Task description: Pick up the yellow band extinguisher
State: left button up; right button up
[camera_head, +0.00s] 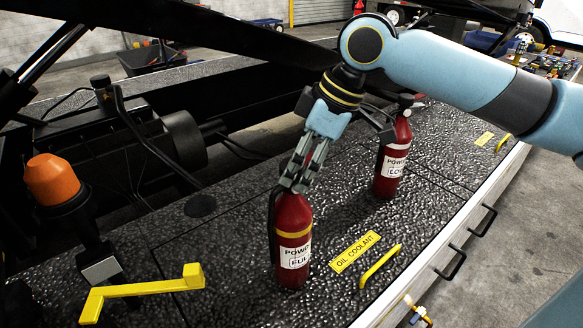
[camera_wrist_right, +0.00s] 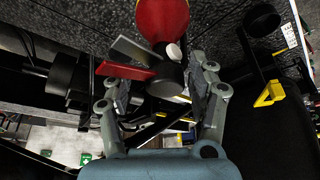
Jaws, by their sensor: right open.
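The yellow band extinguisher (camera_head: 293,228) is a red cylinder with a yellow band above a white label. It stands upright on the black textured deck in the head view. My right gripper (camera_head: 298,180) is over its top and hides most of its valve and handle. In the right wrist view, the red body of the extinguisher (camera_wrist_right: 163,18) is at the top. Its handle and valve lie between the two spread fingers of my right gripper (camera_wrist_right: 158,85). The gripper is open; whether a finger touches the valve is unclear. My left gripper is out of view.
A second red extinguisher (camera_head: 391,165) stands behind and to the right. A yellow crank handle (camera_head: 145,290) and an orange beacon (camera_head: 52,180) are at left. A yellow grab handle (camera_head: 380,266) and a yellow sign (camera_head: 355,251) lie near the deck's front edge. A dark beam crosses behind.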

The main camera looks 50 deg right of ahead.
aim_at(290, 220)
jog(key=f, duration=0.1)
jog(key=w+a+f, duration=0.2)
jog(key=shift+f+p, duration=0.35)
jog(key=shift+f, duration=0.3)
grip_shut()
jog(key=shift+w+r, duration=0.1)
jog(key=shift+r, duration=0.05)
